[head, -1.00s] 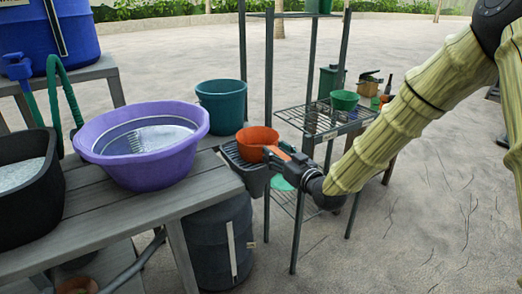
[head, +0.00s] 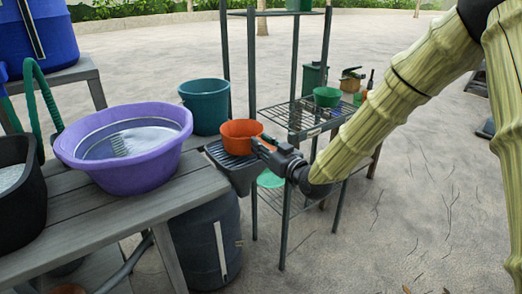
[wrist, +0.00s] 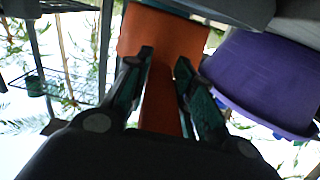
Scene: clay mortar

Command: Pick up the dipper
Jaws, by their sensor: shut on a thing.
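The dipper is an orange cup (head: 238,134) that shows in the head view at the right end of the grey table, over a dark ribbed tray (head: 232,166). I cannot tell whether it touches the tray. My gripper (head: 265,149) is on the right side of the cup. In the wrist view the dipper's cup (wrist: 162,38) is ahead, and its long orange handle (wrist: 160,105) runs back between my dark fingers. The gripper is shut on this handle, close to the cup.
A purple tub (head: 120,175) of water stands left of the dipper, and a teal bucket (head: 205,108) stands behind it. A dark metal rack (head: 285,122) with a green bowl (head: 327,97) is close on the right. A dark barrel (head: 205,245) stands below. Open ground lies to the right.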

